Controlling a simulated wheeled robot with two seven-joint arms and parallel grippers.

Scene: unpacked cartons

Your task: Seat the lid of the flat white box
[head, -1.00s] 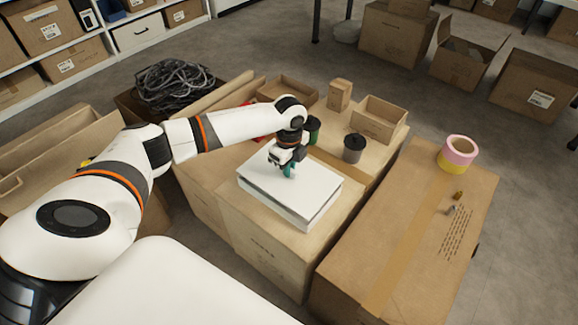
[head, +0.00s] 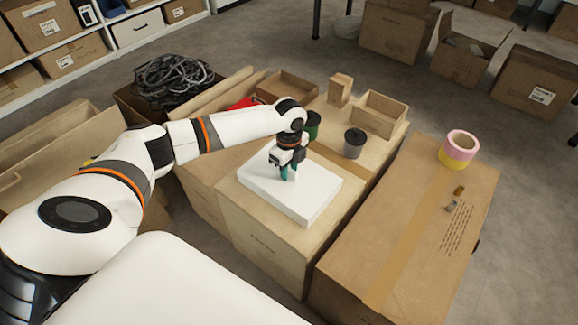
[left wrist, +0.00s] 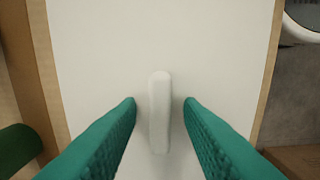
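The flat white box (head: 307,219) lies on a carton in the middle of the head view. Its white lid (head: 318,186) lies over it, looks level, and no gap shows on the near sides. My left gripper (head: 287,176) points down over the lid, left of its middle. In the left wrist view the lid (left wrist: 100,60) fills most of the picture. Its raised white handle (left wrist: 160,105) stands between the two teal fingers of my left gripper (left wrist: 160,101), with clear space on both sides. The gripper is open. My right gripper is out of view.
Behind the box stand a grey lidded cup (head: 354,144), a green cup (head: 313,124) and small open cartons (head: 380,115). A pink and yellow tape roll (head: 459,150) rests on the long carton (head: 400,235) at right. A black cable coil (head: 172,82) lies at back left.

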